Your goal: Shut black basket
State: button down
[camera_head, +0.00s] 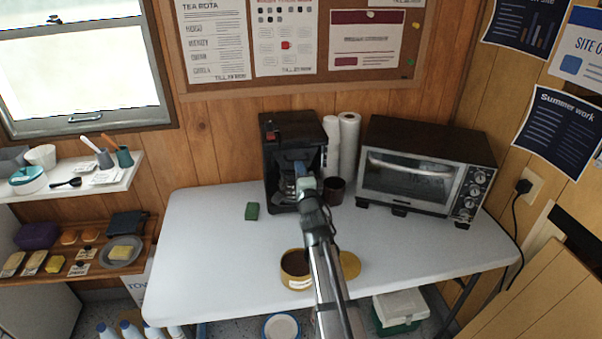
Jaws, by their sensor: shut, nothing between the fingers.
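A black coffee machine (298,126) with a red patch on its top left stands at the back of the white table, against the wood wall. Its black basket cannot be made out clearly; my gripper and arm cover much of the machine's front. I cannot tell how far the basket stands out. My gripper (301,173) is at the front of the machine, its fingertips pointing at it. It is shut with nothing held. Whether it touches the machine or basket is not clear.
A toaster oven (425,183) stands right of the machine, with paper rolls (347,145) and a dark cup (335,190) between. A green block (252,211) lies left. An open yellow tin (294,267) of brown contents and its lid (349,265) lie near my arm. The table's left is clear.

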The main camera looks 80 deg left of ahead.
jog(key=shift+a+r, duration=0.1)
jog(key=shift+a, duration=0.25)
